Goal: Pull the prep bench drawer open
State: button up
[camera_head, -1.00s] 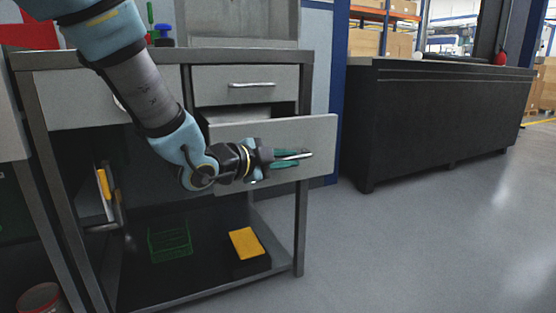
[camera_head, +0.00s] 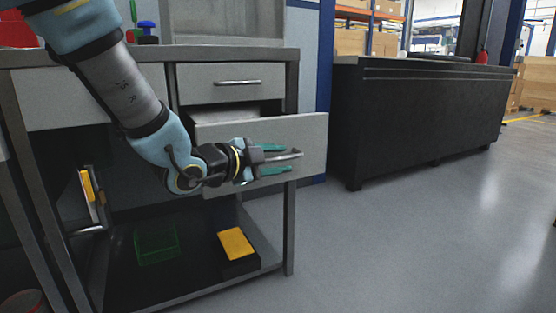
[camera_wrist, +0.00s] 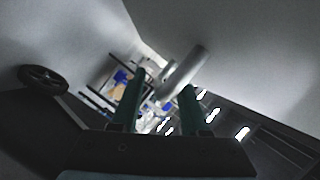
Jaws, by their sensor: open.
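The prep bench (camera_head: 225,55) has a lower drawer (camera_head: 312,128) that stands pulled out, with a gap showing behind its grey front. Its metal bar handle (camera_head: 296,155) sits on that front. My gripper (camera_head: 274,159) is open at the handle, with one green finger above the bar and one below. In the wrist view the handle (camera_wrist: 183,72) shows as a pale bar between the tips of my two fingers (camera_wrist: 160,100). Whether a finger touches the bar I cannot tell.
A shut drawer with a handle (camera_head: 238,83) is above the open one. The lower shelf holds a green basket (camera_head: 156,243) and a yellow-topped box (camera_head: 236,243). A long black counter (camera_head: 420,115) stands to the right, with clear floor (camera_head: 420,240) before it.

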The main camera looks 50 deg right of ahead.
jog(key=p+v, duration=0.2)
jog(key=v, duration=0.8)
jog(key=shift+a+p, duration=0.3)
jog(key=shift+a, duration=0.15)
